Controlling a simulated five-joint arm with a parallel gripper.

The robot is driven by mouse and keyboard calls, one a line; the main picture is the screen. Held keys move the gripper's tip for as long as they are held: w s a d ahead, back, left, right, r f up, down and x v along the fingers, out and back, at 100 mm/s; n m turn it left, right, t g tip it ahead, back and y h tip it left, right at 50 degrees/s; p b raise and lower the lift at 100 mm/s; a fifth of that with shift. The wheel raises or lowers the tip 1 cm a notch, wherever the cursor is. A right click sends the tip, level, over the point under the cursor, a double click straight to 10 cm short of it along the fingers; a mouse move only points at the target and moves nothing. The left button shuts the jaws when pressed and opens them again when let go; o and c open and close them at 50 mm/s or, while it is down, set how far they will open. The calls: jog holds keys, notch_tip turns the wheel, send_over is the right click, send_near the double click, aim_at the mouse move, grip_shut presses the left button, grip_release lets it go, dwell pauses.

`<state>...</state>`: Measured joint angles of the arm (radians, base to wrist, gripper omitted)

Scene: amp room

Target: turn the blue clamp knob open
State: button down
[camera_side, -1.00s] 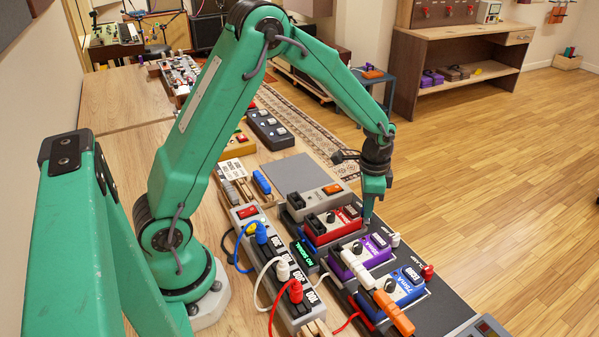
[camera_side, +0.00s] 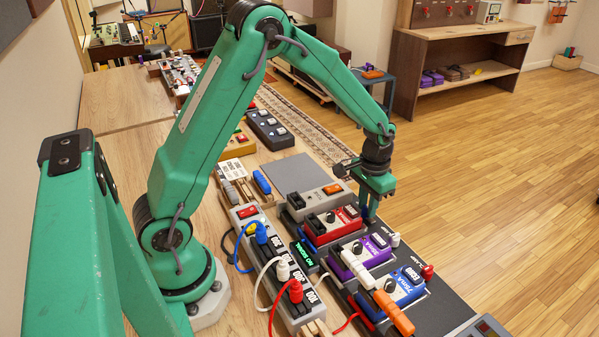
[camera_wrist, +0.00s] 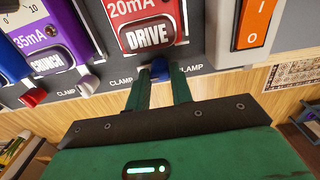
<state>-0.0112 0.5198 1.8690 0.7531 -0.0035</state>
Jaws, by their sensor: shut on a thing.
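The blue clamp knob (camera_wrist: 159,70) sits at the edge of the pedalboard in the wrist view, below the red DRIVE pedal (camera_wrist: 148,24). My gripper (camera_wrist: 160,82) reaches it with one green finger on each side and is shut on it. In the side view my gripper (camera_side: 372,208) points down beside the red pedal (camera_side: 330,224), at the board's outer edge. The knob is mostly hidden by the fingers there.
A white knob (camera_wrist: 89,83) and a red knob (camera_wrist: 33,97) stand along the same edge, by the purple CRUNCH pedal (camera_wrist: 45,40) and a blue one. An orange switch (camera_wrist: 254,22) is to the right. Cables run beside the power strip (camera_side: 280,262).

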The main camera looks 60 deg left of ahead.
jog(key=shift+r, duration=0.1)
jog(key=c, duration=1.5)
grip_release()
jog(key=shift+r, duration=0.1)
notch_tip(320, 180, up, 7)
jog(key=shift+r, duration=0.3)
